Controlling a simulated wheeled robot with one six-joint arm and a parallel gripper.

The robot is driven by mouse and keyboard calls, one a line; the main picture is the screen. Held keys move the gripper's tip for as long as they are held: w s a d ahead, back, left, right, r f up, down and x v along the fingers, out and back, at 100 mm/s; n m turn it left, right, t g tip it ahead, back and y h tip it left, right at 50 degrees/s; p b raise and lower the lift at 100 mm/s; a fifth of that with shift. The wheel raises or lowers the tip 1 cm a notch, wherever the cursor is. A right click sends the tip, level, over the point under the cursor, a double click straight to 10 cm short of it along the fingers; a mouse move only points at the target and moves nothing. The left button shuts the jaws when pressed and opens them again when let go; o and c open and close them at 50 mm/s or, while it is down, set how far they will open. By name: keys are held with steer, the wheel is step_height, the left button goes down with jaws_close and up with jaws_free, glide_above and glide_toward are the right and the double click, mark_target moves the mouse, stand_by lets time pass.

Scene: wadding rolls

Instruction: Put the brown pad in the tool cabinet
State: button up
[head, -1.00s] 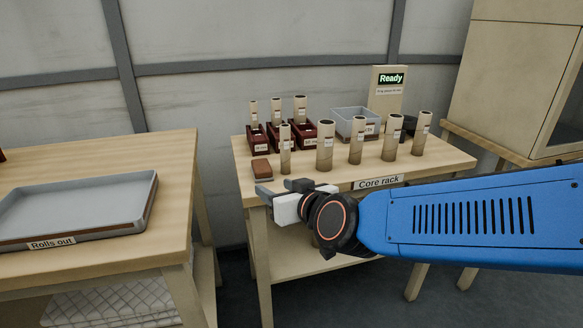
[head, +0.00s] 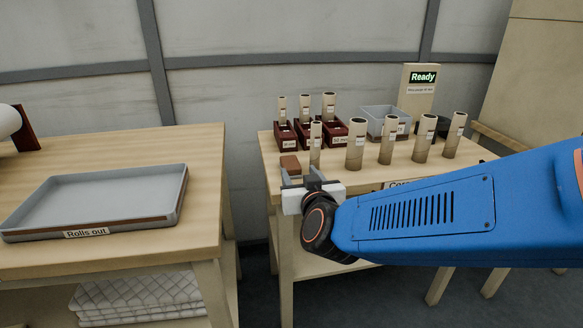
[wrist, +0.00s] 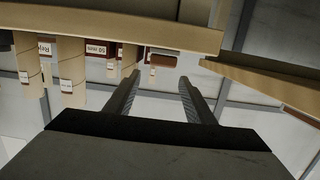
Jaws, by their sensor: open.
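The brown pad (head: 290,162) lies at the front left corner of the core rack table (head: 272,152), left of a standing tube. My gripper (head: 299,176) is open and empty at the table's front edge, just in front of the pad. In the wrist view, which is upside down, a brown block that looks like the pad (wrist: 162,60) lies ahead between the open fingers (wrist: 157,66). A beige cabinet (head: 545,75) is partly in view at the far right; I see no label on it, so I cannot tell whether it is the tool cabinet.
Several cardboard tubes (head: 356,145) stand along the table's front. Dark red bins (head: 335,130) with tubes and a grey bin (head: 385,115) stand behind. On the left bench, a grey tray (head: 100,195) is labelled "Rolls out". A gap separates the two benches.

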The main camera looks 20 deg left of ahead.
mark_target(291, 162)
steer(key=x, duration=1.1)
steer(key=shift+s+f, duration=0.15)
steer(key=shift+f, duration=0.05)
steer(key=c, duration=0.9)
